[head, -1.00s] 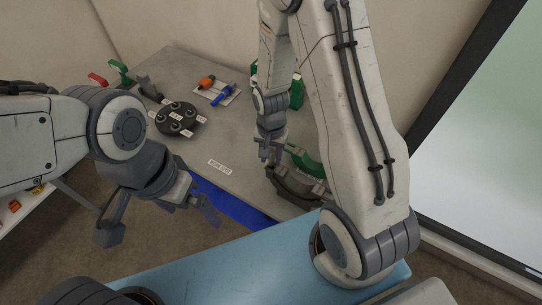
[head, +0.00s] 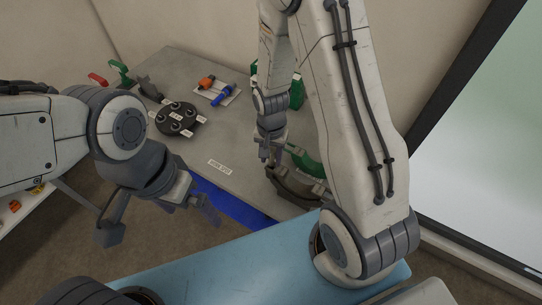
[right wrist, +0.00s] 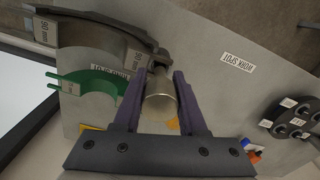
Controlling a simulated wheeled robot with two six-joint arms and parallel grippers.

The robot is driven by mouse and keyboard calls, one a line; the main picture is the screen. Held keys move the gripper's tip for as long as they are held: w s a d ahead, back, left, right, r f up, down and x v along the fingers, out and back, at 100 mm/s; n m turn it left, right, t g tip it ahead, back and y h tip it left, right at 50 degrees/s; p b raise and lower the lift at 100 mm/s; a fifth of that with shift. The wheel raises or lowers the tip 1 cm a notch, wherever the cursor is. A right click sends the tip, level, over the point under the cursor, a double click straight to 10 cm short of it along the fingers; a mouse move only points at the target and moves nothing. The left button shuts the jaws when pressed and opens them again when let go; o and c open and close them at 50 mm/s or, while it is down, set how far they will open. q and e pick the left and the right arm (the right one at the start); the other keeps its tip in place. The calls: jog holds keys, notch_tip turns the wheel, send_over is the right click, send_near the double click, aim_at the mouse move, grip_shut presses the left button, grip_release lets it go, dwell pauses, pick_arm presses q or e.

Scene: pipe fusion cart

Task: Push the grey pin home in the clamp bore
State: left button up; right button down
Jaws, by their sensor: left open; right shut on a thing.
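The grey pin (right wrist: 160,108) is a short, shiny metal cylinder in the right wrist view. My right gripper (right wrist: 159,80) is shut on it, with one finger on each side. The clamp (right wrist: 100,32) is a dark curved piece with 90 mm labels. Its lug lies just beyond the pin, and I cannot tell whether the pin's far end is inside the bore. In the head view my right gripper (head: 271,154) is at the left end of the clamp (head: 292,188), and the pin is too small to make out. My left gripper (head: 203,203) is open and empty, in front of the bench edge.
A green half-ring (right wrist: 88,82) lies beside the clamp. A round black holder (head: 177,118) and a tray (head: 222,97) with orange and blue fittings stand farther back on the grey bench (head: 215,148). A label (head: 219,166) marks bare bench between.

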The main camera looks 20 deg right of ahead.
jog(key=shift+f+b, duration=0.65)
jog(key=shift+f, duration=0.2)
jog(key=shift+r, duration=0.15)
jog(key=shift+r+p, duration=0.45)
jog(key=shift+p, duration=0.05)
dwell(1.5)
jog(key=shift+f, duration=0.25)
jog(key=shift+f+b, duration=0.3)
jog(key=shift+c, duration=1.9)
grip_release()
jog(key=shift+r, duration=0.1)
